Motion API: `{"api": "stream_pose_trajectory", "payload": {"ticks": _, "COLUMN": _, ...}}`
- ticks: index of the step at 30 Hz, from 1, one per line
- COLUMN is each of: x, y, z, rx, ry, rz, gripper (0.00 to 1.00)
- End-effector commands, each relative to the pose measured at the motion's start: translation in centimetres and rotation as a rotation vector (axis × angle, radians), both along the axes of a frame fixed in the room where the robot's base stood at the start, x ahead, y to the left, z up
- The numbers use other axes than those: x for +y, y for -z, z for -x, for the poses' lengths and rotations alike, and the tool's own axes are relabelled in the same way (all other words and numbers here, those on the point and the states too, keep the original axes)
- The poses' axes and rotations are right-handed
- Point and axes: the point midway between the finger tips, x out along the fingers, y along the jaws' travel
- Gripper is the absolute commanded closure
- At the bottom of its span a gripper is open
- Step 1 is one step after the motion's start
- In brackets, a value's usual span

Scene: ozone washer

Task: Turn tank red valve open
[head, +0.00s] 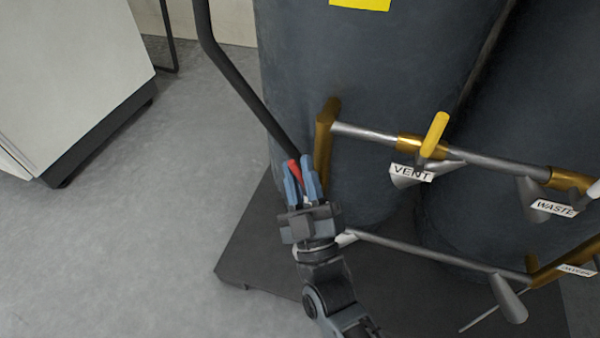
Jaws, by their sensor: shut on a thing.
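The red valve handle (295,171) shows as a small red piece between the two blue fingers of my gripper (302,172). The gripper is shut on it, at the left end of the brass and steel piping on the dark tank (350,70). The valve's body and most of its handle are hidden behind the fingers, so I cannot tell how far it is turned.
A yellow valve handle (435,134) stands on the pipe above the VENT label (411,173). A WASTE label (554,208) hangs at the right. A black bent bar (235,75) runs down close to my gripper. A white cabinet (70,70) stands at the left, with clear floor between.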

Motion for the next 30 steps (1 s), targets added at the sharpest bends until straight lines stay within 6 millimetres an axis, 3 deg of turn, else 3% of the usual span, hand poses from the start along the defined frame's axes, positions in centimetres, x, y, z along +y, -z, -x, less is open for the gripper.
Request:
{"api": "stream_pose_trajectory", "payload": {"ticks": 2, "x": -0.07, "y": 0.16, "z": 0.04, "rx": 0.003, "ry": 0.001, "rz": 0.001, "gripper": 1.00}}
{"api": "stream_pose_trajectory", "payload": {"ticks": 3, "x": -0.07, "y": 0.16, "z": 0.04, "rx": 0.003, "ry": 0.001, "rz": 0.001, "gripper": 0.73}}
{"api": "stream_pose_trajectory", "payload": {"ticks": 8, "x": -0.06, "y": 0.09, "z": 0.02, "rx": 0.002, "ry": 0.002, "rz": 0.001, "gripper": 0.57}}
{"api": "stream_pose_trajectory", "payload": {"ticks": 30, "x": 0.10, "y": -0.42, "z": -0.18, "rx": 0.021, "ry": 0.004, "rz": 0.064, "gripper": 0.57}}
